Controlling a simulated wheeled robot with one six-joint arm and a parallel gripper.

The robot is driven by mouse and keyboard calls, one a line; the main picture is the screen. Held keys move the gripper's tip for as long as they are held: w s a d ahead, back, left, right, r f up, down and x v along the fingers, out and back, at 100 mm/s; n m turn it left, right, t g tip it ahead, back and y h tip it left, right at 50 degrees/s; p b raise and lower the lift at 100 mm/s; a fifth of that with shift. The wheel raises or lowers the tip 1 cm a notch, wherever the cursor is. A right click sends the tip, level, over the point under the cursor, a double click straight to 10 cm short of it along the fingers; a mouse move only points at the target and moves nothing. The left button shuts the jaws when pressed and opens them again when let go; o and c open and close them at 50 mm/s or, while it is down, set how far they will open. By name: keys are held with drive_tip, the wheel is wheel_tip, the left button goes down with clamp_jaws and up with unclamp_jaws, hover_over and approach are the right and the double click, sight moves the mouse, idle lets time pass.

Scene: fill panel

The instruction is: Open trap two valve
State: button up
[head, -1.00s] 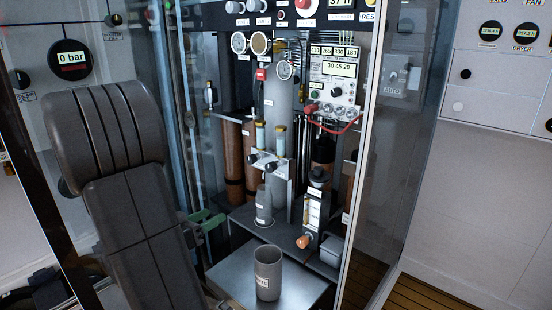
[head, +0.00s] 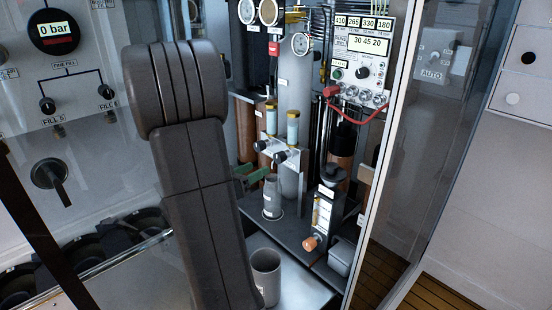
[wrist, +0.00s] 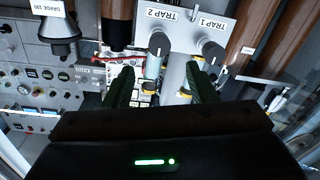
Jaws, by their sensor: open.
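In the wrist view the dark trap two valve knob (wrist: 158,43) sits on a grey bracket beside its TRAP 2 label (wrist: 157,14). The trap one knob (wrist: 212,52) is to its right, under the TRAP 1 label (wrist: 207,22). My gripper (wrist: 160,82) is open, with one dark green finger on each side of the picture's middle. The trap two knob lies beyond the gap between the fingers, and I see no contact. In the head view the bracket's two knobs (head: 270,151) show, and my green gripper (head: 250,177) is just below and left of them, partly hidden by my arm.
Clear and yellow-capped trap tubes (head: 292,127) stand above the bracket. A grey cup (head: 265,270) is on the lower shelf, and a canister (head: 272,197) stands behind it. A red cable (head: 368,117) hangs at the right. The glass door frame (head: 385,180) bounds the cabinet's right side.

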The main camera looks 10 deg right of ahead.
sight(277, 159)
drive_tip(key=x, duration=0.9)
drive_tip(key=c, duration=1)
